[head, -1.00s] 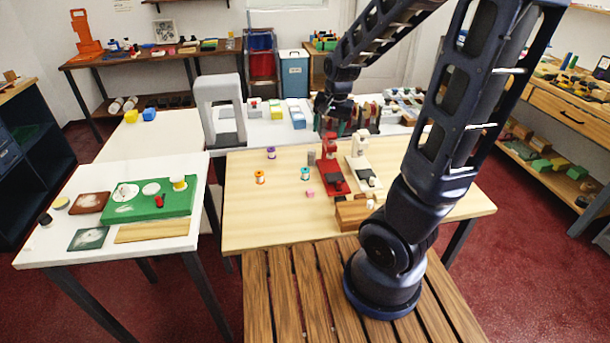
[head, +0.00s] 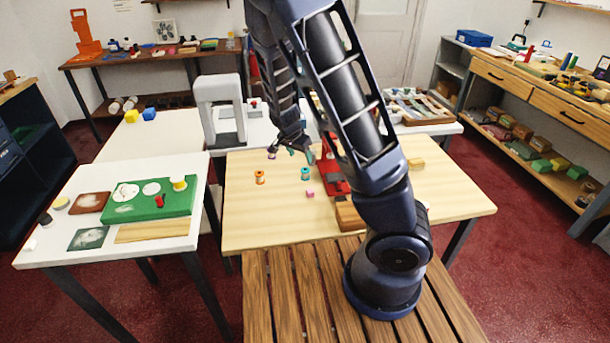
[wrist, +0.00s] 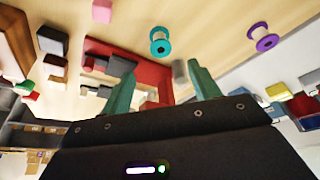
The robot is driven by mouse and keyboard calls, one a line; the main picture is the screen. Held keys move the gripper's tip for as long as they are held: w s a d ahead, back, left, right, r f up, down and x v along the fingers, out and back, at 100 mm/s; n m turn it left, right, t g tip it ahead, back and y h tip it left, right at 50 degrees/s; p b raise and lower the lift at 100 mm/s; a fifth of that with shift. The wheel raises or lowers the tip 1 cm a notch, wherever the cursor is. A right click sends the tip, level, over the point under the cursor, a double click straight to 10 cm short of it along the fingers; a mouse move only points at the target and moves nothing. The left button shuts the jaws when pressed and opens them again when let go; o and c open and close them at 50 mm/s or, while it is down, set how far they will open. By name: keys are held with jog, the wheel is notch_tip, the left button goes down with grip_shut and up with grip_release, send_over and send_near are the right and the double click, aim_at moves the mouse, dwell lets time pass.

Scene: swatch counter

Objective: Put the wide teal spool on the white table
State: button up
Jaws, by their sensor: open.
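The teal spool (head: 305,173) stands upright on the wooden table (head: 240,215), right of an orange spool (head: 260,177) and near a purple spool (head: 271,155). In the wrist view the teal spool (wrist: 160,42) shows beyond the fingertips, roughly centred between them and apart from them. My gripper (head: 291,152) is open and empty above the back of the wooden table, near the purple and teal spools. Its two teal fingers (wrist: 160,84) are spread in the wrist view. The white table (head: 110,173) stands at the left.
A green board (head: 150,203) with white discs covers much of the white table. A pink cube (head: 310,194) lies in front of the teal spool, and a red device (head: 332,178) stands to its right. My arm hides part of the wooden table's right side.

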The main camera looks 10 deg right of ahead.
aim_at(305, 170)
jog(key=shift+x, duration=5.55)
jog(key=c, duration=1)
